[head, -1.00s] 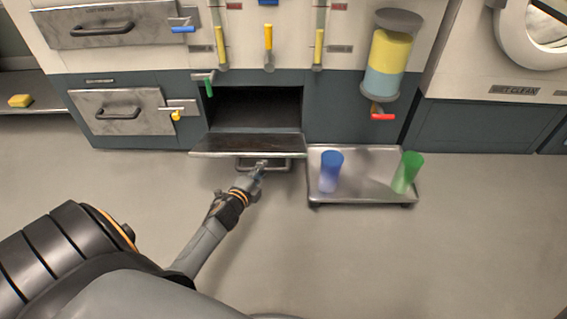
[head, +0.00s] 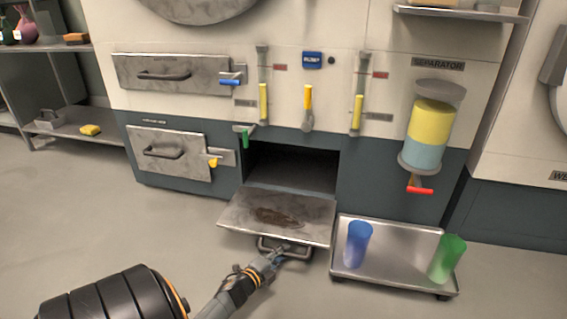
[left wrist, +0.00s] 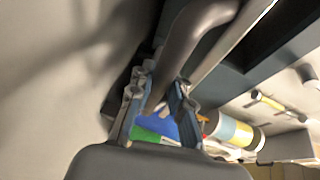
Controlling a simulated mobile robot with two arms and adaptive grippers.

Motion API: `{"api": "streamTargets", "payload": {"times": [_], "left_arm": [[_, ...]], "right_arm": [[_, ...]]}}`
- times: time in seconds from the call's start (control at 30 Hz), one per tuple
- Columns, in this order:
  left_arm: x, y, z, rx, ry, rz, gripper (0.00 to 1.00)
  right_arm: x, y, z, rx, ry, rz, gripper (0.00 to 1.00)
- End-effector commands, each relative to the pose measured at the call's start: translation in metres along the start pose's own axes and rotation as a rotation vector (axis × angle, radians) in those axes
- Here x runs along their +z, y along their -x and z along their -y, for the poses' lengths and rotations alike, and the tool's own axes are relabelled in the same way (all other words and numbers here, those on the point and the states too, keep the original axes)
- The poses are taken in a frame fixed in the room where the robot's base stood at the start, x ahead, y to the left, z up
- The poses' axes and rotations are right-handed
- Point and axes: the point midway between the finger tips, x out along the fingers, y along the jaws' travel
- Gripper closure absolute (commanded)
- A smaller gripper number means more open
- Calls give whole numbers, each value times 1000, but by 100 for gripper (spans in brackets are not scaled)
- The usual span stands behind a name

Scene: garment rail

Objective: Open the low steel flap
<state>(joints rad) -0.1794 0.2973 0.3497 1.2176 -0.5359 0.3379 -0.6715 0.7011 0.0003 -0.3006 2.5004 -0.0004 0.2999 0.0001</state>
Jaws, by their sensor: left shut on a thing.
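The low steel flap (head: 277,214) hangs open at the bottom of the machine, its stained inner face turned up. Behind it the dark opening (head: 290,168) shows and looks empty. A bar handle (head: 297,254) is on the flap's outer edge. My left gripper (head: 278,254) is shut on this handle. In the left wrist view the dark handle bar (left wrist: 190,40) runs between the two fingers of my left gripper (left wrist: 155,105). My right gripper is not in view.
A low steel tray (head: 395,262) with a blue cup (head: 357,244) and a green cup (head: 447,259) stands close right of the flap. A green lever (head: 245,137) is above left of the opening. The floor at left is clear.

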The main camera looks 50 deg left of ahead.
Motion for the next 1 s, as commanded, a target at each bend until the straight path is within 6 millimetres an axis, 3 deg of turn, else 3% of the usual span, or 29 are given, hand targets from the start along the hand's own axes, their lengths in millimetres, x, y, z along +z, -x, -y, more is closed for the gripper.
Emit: {"api": "streamTargets", "payload": {"times": [0.23,0.27,0.37,0.73,0.87,1.0], "left_arm": [[0,0,-7,14,-1,5,100],[0,0,-7,15,-1,5,80],[0,0,-7,15,0,5,60],[0,4,-4,9,0,4,59],[0,19,-6,12,-1,4,59],[0,47,-6,12,0,4,59]], "right_arm": [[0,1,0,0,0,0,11],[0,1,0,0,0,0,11],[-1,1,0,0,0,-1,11],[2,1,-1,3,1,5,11],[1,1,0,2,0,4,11],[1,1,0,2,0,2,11]]}}
